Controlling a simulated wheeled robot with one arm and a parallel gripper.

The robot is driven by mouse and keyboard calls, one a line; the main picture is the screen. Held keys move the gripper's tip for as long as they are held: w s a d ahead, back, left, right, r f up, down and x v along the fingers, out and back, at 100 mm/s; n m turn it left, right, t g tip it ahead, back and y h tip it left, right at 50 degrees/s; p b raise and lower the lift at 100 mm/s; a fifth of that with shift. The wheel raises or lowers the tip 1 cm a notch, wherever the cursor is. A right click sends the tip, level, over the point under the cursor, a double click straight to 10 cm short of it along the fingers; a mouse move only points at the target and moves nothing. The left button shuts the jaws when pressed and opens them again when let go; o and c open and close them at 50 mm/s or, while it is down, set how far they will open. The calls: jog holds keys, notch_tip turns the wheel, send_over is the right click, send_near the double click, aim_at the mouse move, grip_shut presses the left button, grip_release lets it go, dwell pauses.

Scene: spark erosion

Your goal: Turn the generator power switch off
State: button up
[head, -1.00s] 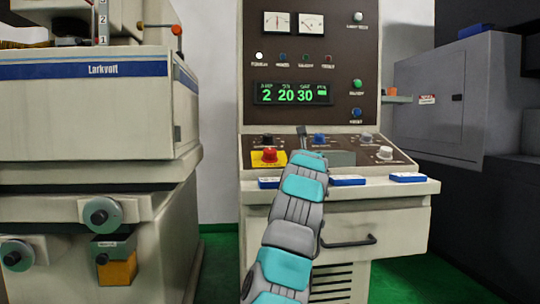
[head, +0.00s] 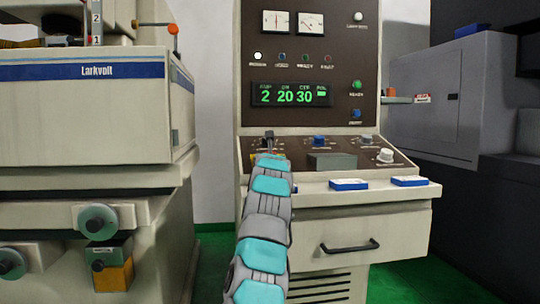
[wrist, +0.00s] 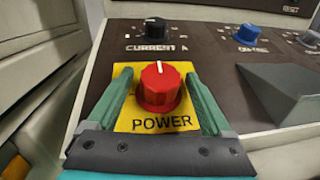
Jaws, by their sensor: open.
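The power switch (wrist: 160,88) is a red rotary knob on a yellow plate (wrist: 125,124) marked POWER. Its white pointer line is at the top, directed away from me, in the wrist view. My gripper (wrist: 160,92) is open, with one green finger on each side of the knob and a visible gap on both sides. In the head view my arm hides the red knob, and my gripper is at the left of the sloped panel of the generator cabinet (head: 290,218).
A black current knob (wrist: 155,27) is just beyond the switch. A blue knob (wrist: 248,33) and a grey raised block (wrist: 285,92) are to the right. Blue boxes (head: 348,184) lie on the cabinet ledge. The display (head: 290,94) is lit green. The Larkvolt machine (head: 90,110) stands left.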

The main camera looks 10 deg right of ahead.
jog(key=shift+w, duration=0.35)
jog(key=shift+c, duration=0.3)
grip_shut()
dwell(0.4)
